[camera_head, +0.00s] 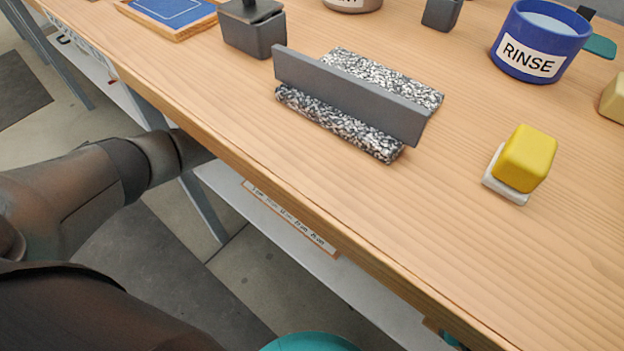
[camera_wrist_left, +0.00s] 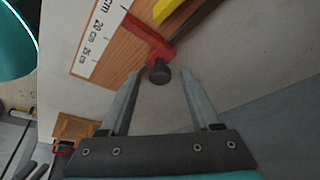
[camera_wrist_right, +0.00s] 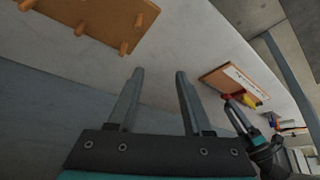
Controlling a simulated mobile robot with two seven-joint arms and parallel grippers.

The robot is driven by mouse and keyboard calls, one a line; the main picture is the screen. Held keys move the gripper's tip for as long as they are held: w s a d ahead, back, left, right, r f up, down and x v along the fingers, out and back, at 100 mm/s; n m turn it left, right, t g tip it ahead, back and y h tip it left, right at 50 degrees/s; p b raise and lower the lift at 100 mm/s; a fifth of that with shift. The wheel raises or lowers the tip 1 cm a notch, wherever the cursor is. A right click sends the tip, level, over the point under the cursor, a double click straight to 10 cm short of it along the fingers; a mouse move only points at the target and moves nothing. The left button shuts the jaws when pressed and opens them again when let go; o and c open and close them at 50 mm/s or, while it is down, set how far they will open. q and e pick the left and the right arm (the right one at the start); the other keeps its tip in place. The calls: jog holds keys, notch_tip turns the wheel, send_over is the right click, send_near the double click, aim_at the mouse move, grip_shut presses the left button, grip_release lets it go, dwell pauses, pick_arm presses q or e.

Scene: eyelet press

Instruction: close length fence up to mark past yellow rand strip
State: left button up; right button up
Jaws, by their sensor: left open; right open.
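The red length fence (camera_wrist_left: 150,42) lies across a wooden board (camera_wrist_left: 122,50) in the left wrist view. Its dark round knob (camera_wrist_left: 159,72) stands at the near end. The yellow strip (camera_wrist_left: 178,10) shows beyond the fence, at the top edge. A white centimetre scale (camera_wrist_left: 97,38) runs along the board; I read 20 and 25 cm. My left gripper (camera_wrist_left: 160,76) is open, with the knob in line between its fingertips; contact cannot be told. The fence (camera_wrist_right: 229,97) and strip (camera_wrist_right: 250,99) show small in the right wrist view. My right gripper (camera_wrist_right: 160,72) is open and empty.
The head view shows the scale (camera_head: 290,218) below the tabletop (camera_head: 350,215). On top are a grey bar (camera_head: 345,95) on speckled pieces, a yellow block (camera_head: 528,158) and a blue RINSE tub (camera_head: 540,40). A pegged wooden board (camera_wrist_right: 100,20) is near my right gripper.

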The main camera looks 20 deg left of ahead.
pick_arm(q)
jog(key=shift+a+r+p, duration=0.2)
jog(key=shift+r+p, duration=0.2)
jog(key=shift+r, duration=0.15)
jog(key=s+a+r+p, duration=0.1)
jog(key=s+a+p, duration=0.1)
jog(key=a, duration=0.4)
jog(key=s+a+r+p, duration=0.2)
jog(key=s+a, duration=0.2)
jog(key=a, duration=0.2)
jog(key=shift+a+r+p, duration=0.15)
jog(key=shift+r+p, duration=0.1)
jog(key=shift+p, duration=0.1)
pick_arm(e)
jog(key=f, duration=0.3)
jog(key=s+f+g, duration=0.1)
jog(key=f, duration=0.2)
jog(key=s+d+f+g, duration=0.1)
jog(key=f, duration=0.3)
jog(key=shift+f, duration=0.1)
